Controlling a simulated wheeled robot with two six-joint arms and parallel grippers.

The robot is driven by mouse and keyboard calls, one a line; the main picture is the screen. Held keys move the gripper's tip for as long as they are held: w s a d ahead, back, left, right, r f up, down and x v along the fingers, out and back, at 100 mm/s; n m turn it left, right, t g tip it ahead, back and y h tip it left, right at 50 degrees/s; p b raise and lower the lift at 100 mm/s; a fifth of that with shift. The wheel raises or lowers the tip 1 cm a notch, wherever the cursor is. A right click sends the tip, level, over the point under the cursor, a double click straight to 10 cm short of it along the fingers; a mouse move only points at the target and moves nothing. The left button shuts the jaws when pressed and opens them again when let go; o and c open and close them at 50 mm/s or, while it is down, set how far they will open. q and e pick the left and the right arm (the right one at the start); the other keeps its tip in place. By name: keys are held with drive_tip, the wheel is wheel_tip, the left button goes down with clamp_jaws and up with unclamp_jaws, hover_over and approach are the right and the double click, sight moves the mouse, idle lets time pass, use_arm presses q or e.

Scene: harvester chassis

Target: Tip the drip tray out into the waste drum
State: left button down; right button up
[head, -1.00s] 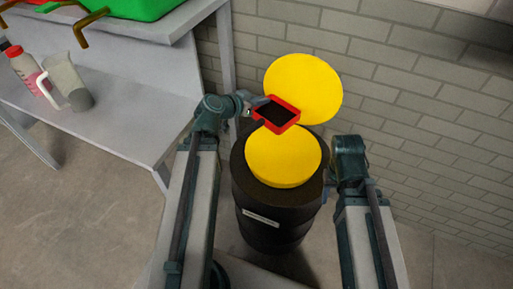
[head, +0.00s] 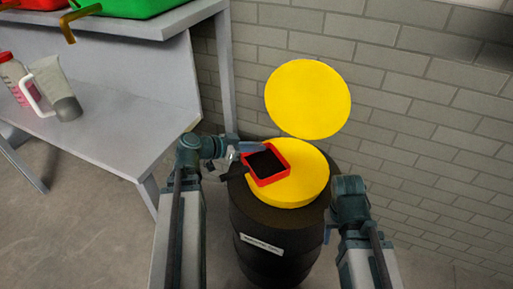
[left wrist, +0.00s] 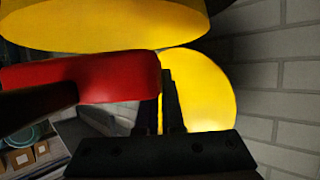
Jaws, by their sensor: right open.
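The red drip tray (head: 284,173), with dark contents inside, is over the left part of the round yellow top (head: 305,188) of the black waste drum (head: 262,225). It looks nearly level; its gap to the drum top is hard to judge. My left gripper (head: 240,163) is shut on the tray's left side. In the left wrist view, the tray's red wall (left wrist: 120,78) is beside the dark fingers (left wrist: 165,105). A second yellow disc (head: 308,98) stands upright behind the drum. My right gripper (head: 328,234) is empty, mostly hidden by its own arm, right of the drum.
A grey workbench (head: 110,135) stands on the left with a pink-and-white bottle (head: 14,75) and a grey-white jug (head: 55,88). A green bin (head: 125,7) is on its upper shelf. A brick wall (head: 420,110) is behind the drum.

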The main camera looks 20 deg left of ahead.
sight(267, 143)
use_arm(q)
drive_tip(key=shift+r, duration=0.1)
